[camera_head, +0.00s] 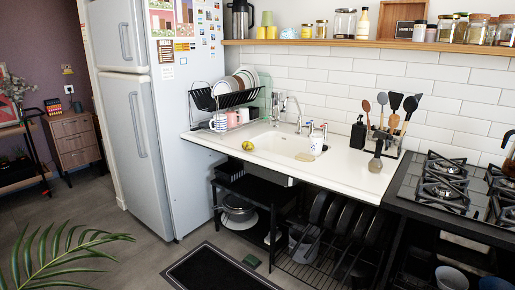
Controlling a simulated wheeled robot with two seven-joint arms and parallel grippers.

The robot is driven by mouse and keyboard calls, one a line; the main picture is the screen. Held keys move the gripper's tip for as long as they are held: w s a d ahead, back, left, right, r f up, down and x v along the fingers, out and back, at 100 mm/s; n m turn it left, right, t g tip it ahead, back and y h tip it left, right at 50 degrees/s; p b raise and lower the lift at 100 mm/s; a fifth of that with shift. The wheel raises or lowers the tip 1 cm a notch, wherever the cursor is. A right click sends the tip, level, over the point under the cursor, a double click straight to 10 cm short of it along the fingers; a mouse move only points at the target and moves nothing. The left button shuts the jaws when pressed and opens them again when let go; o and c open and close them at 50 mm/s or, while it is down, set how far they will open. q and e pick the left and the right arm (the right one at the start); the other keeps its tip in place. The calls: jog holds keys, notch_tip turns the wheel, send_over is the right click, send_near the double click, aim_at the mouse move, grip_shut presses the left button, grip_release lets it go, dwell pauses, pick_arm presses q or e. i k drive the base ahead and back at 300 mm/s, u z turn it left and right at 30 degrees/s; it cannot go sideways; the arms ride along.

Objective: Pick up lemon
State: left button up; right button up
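A small yellow lemon (248,145) lies on the white counter at the front left edge of the sink. It is small in the picture, and its fine detail cannot be made out. Nothing covers it. Neither of my grippers shows in the head view.
The dish rack (228,100) with plates and mugs stands behind and left of the lemon. A white cup (316,143) stands right of the sink, and a utensil holder (388,143) stands further right by the gas hob (446,188). The fridge (150,110) is at left. Floor in front holds a dark mat (222,270).

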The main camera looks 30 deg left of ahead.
aim_at(248, 146)
jog(key=u, duration=0.8)
jog(key=i, duration=0.7)
jog(key=u, duration=0.85)
jog(key=i, duration=1)
jog(key=z, duration=0.3)
